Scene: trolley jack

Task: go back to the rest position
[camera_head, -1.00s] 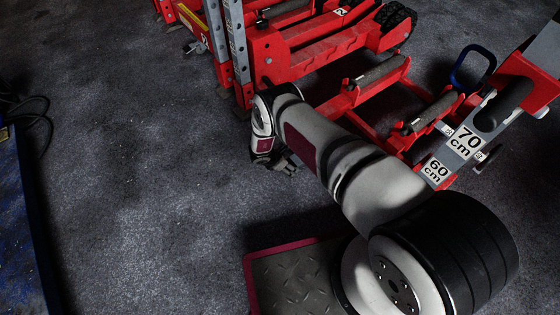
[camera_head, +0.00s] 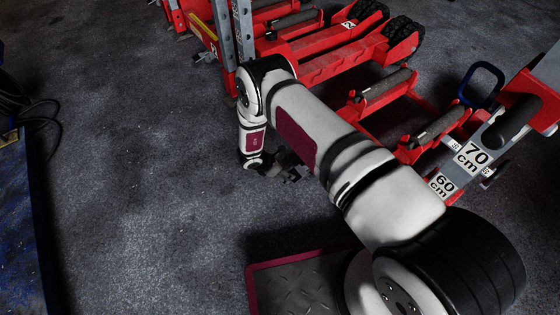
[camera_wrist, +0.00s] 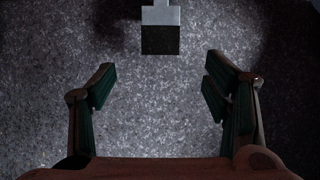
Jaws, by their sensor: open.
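My gripper (camera_wrist: 156,95) is open and empty in the wrist view, its two dark green finger pads wide apart over bare grey floor. In the head view my gripper (camera_head: 292,173) is small and dark at the end of my arm, partly hidden by the arm. It hangs over the floor in front of the red trolley jack (camera_head: 340,50), apart from it as far as I can see. In the wrist view a light grey bar with a dark square end (camera_wrist: 160,38) lies beyond the fingertips at the top; I cannot tell what it belongs to.
A red and grey frame with 60 cm and 70 cm labels (camera_head: 468,157) stands at the right, beside a blue handle (camera_head: 482,84). A blue edge (camera_head: 22,225) and dark cables (camera_head: 32,115) are at the far left. The floor (camera_head: 130,160) between is clear.

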